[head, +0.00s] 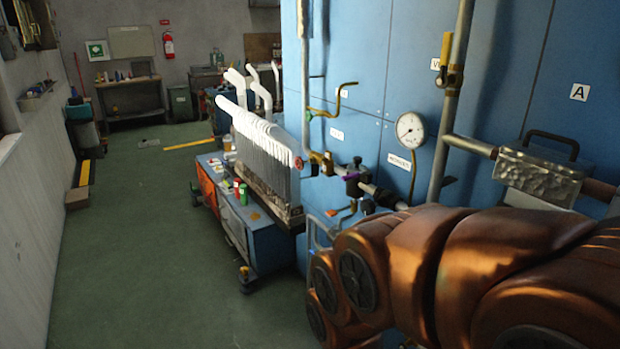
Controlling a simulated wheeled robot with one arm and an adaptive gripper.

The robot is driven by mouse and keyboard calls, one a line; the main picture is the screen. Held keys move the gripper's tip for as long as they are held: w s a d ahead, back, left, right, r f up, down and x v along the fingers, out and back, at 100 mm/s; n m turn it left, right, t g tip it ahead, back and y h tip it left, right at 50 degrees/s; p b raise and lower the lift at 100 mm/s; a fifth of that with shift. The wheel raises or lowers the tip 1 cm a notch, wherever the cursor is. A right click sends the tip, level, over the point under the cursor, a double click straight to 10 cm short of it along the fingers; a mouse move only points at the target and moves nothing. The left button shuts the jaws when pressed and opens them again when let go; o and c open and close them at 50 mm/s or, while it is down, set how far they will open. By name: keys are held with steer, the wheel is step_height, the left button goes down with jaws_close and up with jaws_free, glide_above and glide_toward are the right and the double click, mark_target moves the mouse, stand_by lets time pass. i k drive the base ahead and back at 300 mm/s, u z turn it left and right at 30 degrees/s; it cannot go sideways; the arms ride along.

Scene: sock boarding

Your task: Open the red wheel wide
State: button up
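A small red round part (298,162), which looks like the red wheel, sits on the pipework at the right end of the white ribbed sock boards. It is small in the head view, and I cannot tell how far it is turned. My copper-coloured arm fills the lower right of the view, in front of the blue machine. My gripper is not visible, so its place relative to the red wheel cannot be seen.
The white boards (262,140) stand on a blue cart (268,238) holding cans and bottles. A brass valve (322,160), a dark valve with a purple part (352,178) and a pressure gauge (410,130) are on the blue machine (350,80). Green floor (150,250) is open at left.

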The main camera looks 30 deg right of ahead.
mark_target(298, 161)
steer(key=u, duration=1.25)
steer(key=i, duration=1.65)
steer(key=z, duration=0.9)
steer(key=i, duration=0.3)
steer(key=z, duration=0.2)
